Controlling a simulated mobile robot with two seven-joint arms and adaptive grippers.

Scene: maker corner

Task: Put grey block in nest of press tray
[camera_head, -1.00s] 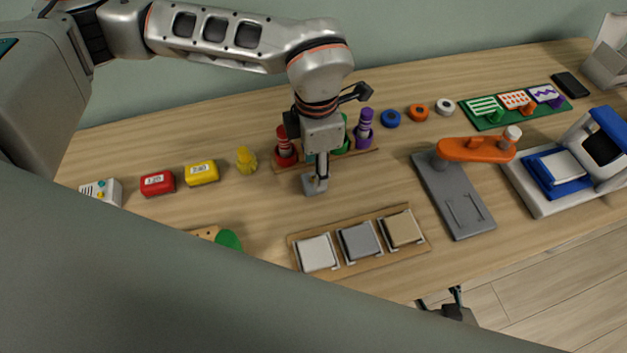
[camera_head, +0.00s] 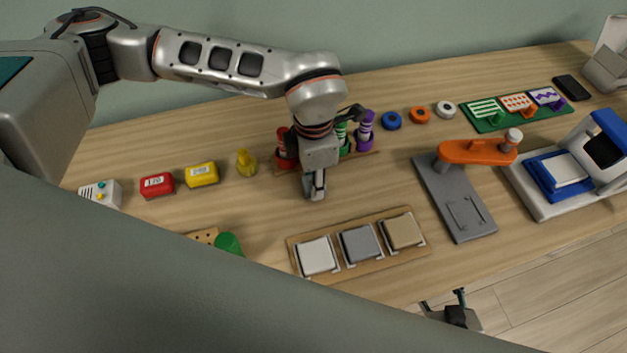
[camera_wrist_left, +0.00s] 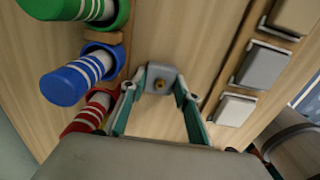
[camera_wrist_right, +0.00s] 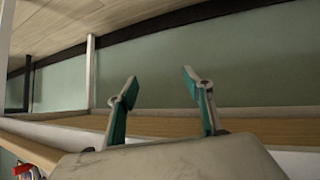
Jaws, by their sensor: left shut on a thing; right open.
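In the head view my left gripper (camera_head: 315,188) points down at the table in front of the peg rack, and the block is mostly hidden there. The grey press tray (camera_head: 455,200) lies to the right, with a square outlined nest (camera_head: 466,212) near its front end and an orange lever (camera_head: 475,151) over its back. My right gripper (camera_wrist_right: 160,95) is open and empty, off the table's front edge.
A rack with red, blue, green and purple pegs (camera_head: 364,135) stands close behind my left gripper. A wooden holder (camera_head: 375,264) with white, grey and tan square pads lies in front. A white and blue machine (camera_head: 545,205) stands right of the press tray.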

